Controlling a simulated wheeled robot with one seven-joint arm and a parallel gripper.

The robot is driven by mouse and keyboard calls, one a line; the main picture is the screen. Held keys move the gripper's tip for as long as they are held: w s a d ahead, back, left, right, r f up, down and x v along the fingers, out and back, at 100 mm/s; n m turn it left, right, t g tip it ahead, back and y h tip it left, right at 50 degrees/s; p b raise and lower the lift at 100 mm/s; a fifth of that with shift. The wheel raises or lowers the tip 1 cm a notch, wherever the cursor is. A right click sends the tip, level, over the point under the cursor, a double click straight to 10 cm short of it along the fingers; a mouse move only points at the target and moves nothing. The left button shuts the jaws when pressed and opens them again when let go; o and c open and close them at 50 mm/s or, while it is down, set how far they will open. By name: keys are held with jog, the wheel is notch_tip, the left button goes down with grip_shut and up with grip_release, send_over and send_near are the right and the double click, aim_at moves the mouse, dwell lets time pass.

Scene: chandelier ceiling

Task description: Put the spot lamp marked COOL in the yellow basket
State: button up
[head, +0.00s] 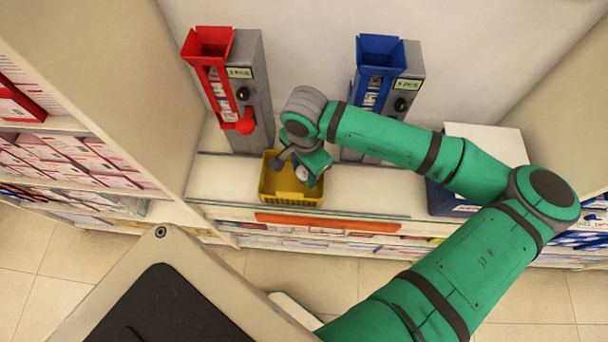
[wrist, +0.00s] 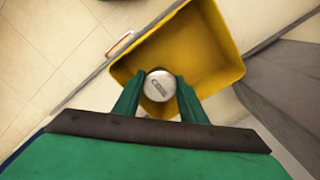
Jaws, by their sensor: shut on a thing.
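The yellow basket (head: 276,190) stands on the white counter below the red dispenser. It also fills the upper middle of the wrist view (wrist: 205,58) and looks empty inside. My gripper (head: 300,174) is over the basket's right part. In the wrist view my gripper (wrist: 160,88) is shut on a round, pale-faced spot lamp (wrist: 159,85), held at or above the basket's near edge. The lamp shows as a small white spot in the head view (head: 301,173). The mark on its face is too small to read. I cannot tell how high it is above the basket floor.
A red-topped dispenser (head: 243,95) and a blue-topped dispenser (head: 409,85) stand against the wall behind. A white-topped box (head: 487,135) is at the counter's right. Shelves of boxes (head: 60,160) line the left. The counter left of the basket is clear.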

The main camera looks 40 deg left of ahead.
aim_at(304, 177)
jog(key=shift+a+f, duration=0.15)
jog(key=shift+f, duration=1.55)
jog(key=o, duration=1.1)
jog(key=shift+f, duration=0.1)
notch_tip(304, 177, up, 12)
jog(key=shift+r, duration=0.15)
